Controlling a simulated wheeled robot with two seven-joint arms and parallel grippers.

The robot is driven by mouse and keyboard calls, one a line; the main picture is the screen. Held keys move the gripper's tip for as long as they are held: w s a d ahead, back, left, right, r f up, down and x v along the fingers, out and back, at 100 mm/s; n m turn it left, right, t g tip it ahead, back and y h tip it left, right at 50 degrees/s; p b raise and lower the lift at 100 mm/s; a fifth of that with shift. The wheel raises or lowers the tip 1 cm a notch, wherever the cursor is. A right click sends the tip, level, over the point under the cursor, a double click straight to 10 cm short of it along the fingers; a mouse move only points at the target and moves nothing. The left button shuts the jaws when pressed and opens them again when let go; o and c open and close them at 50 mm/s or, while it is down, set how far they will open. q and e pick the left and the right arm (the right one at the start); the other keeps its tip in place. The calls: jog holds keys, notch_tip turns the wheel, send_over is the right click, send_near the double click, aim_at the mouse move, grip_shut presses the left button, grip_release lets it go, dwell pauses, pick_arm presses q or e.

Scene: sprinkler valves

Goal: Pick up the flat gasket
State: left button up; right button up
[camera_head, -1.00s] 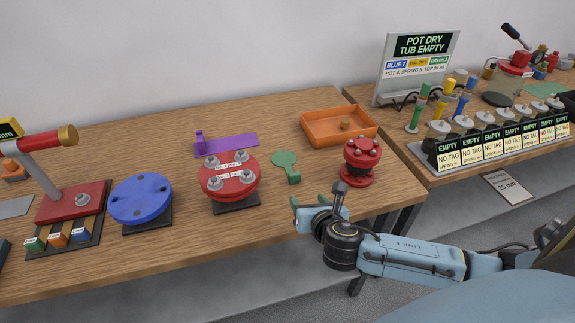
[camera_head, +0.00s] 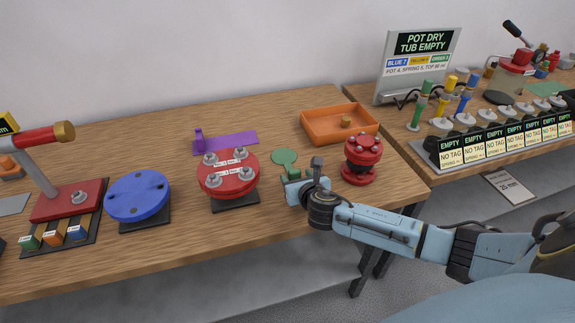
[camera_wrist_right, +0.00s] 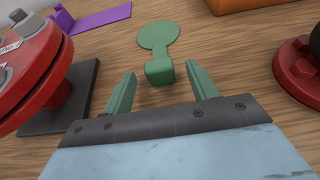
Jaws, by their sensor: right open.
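The flat gasket, a green disc with a tab (camera_head: 285,158), lies on the wooden table between the red flange and the small red valve. In the right wrist view the gasket (camera_wrist_right: 158,36) lies ahead of my right gripper, its block-like tab end nearest me. My right gripper (camera_head: 291,178) is at the tab end in the head view. In the wrist view its two green fingers (camera_wrist_right: 160,88) are apart, one on each side of the tab, with gaps between. Nothing is held. My left gripper is not in view.
The red flange (camera_head: 228,174) with bolts on a dark base stands left of the gasket. The red valve (camera_head: 362,158) stands close on the right. An orange tray (camera_head: 318,138) and a purple plate (camera_head: 236,139) lie behind. A blue disc (camera_head: 138,195) is farther left.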

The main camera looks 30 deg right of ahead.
jog(key=shift+x, duration=1.15)
